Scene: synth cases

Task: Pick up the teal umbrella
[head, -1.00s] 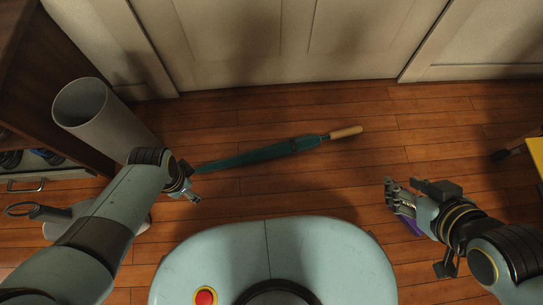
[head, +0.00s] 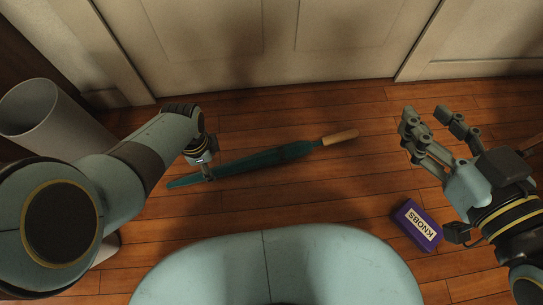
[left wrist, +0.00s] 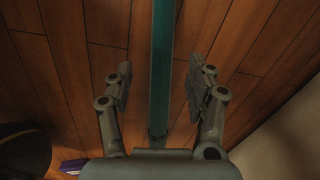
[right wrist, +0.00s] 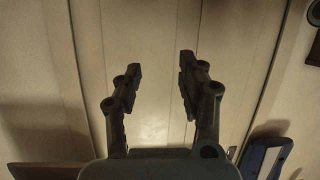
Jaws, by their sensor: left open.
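The teal umbrella (head: 262,159) lies on the wooden floor, its pale wooden handle (head: 340,137) pointing right towards the door. My left gripper (head: 207,172) is over the narrow left part of the umbrella. In the left wrist view, the teal shaft (left wrist: 161,70) runs between the two spread fingers of the open left gripper (left wrist: 159,82), with a gap on each side. My right gripper (head: 437,128) is raised at the right, with its fingers apart and nothing between them. The right wrist view also shows the right gripper (right wrist: 160,80) empty, facing the door.
A purple box marked KNOBS (head: 417,226) lies on the floor below my right gripper. A grey cylindrical bin (head: 50,120) stands at the left, behind my left arm. The panelled door (head: 300,45) closes off the far side. Floor around the umbrella handle is clear.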

